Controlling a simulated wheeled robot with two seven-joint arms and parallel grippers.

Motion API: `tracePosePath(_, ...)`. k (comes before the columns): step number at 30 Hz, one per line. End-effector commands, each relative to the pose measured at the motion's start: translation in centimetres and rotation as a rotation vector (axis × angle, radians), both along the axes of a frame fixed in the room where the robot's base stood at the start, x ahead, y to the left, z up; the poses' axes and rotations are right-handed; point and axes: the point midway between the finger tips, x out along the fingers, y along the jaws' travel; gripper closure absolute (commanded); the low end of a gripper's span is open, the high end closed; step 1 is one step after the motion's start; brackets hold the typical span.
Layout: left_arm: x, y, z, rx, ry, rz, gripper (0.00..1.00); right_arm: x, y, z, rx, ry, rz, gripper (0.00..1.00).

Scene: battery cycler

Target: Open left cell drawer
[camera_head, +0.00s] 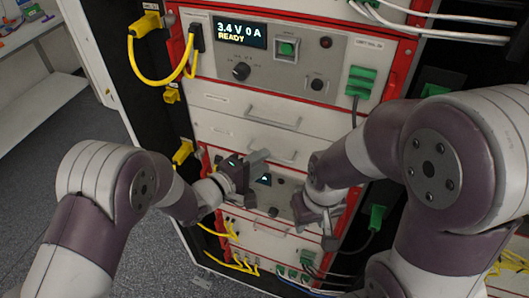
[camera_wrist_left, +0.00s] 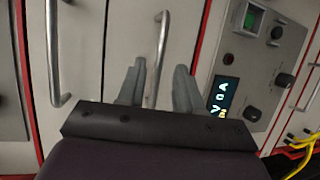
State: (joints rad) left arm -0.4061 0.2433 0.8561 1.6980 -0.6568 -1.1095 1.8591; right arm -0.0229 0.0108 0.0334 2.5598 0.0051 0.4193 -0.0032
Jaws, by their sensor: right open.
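Two white drawer fronts, one above the other, sit between the cycler units in the head view. The upper drawer has a bar handle (camera_head: 273,117), and the lower drawer has a bar handle (camera_head: 270,151). I cannot read which one is labelled left cell drawer. My left gripper (camera_head: 256,167) is just below the lower handle in the head view. In the left wrist view, the left gripper (camera_wrist_left: 158,85) has its fingers apart, with the lower handle (camera_wrist_left: 162,45) showing between them. Contact cannot be told. The upper handle (camera_wrist_left: 56,60) is to its left there. My right gripper (camera_head: 318,212) is open and empty.
The upper unit's display (camera_head: 240,32) reads 3.4 V 0 A READY. A lower unit with a small display (camera_head: 264,179) is behind my grippers. Yellow cables (camera_head: 160,75) hang at the left, and green connectors (camera_head: 361,82) are at the right. Open floor (camera_head: 60,115) lies left.

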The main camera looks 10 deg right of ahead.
Motion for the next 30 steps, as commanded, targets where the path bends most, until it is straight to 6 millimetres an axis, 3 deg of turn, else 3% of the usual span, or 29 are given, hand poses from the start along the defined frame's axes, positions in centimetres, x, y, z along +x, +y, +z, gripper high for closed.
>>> tracePosePath(6, 1.5, -2.4, -0.5, 0.0, 0.0, 0.0, 0.65, 0.0, 0.0, 0.7, 0.0, 0.0, 0.0, 0.57)
tracePosePath(16, 1.8, -2.7, -0.6, 0.001, -0.001, 0.002, 0.65, 0.0, 0.0, 0.7, 0.0, 0.0, 0.0, 0.57)
tracePosePath(19, 1.8, -2.7, -0.6, 0.001, -0.001, 0.002, 0.98, 0.0, 0.0, 0.7, 0.0, 0.0, 0.0, 0.57)
tracePosePath(30, 1.9, -2.7, -0.6, 0.001, -0.001, 0.004, 1.0, 0.0, 0.0, 0.7, 0.0, 0.0, 0.0, 0.57)
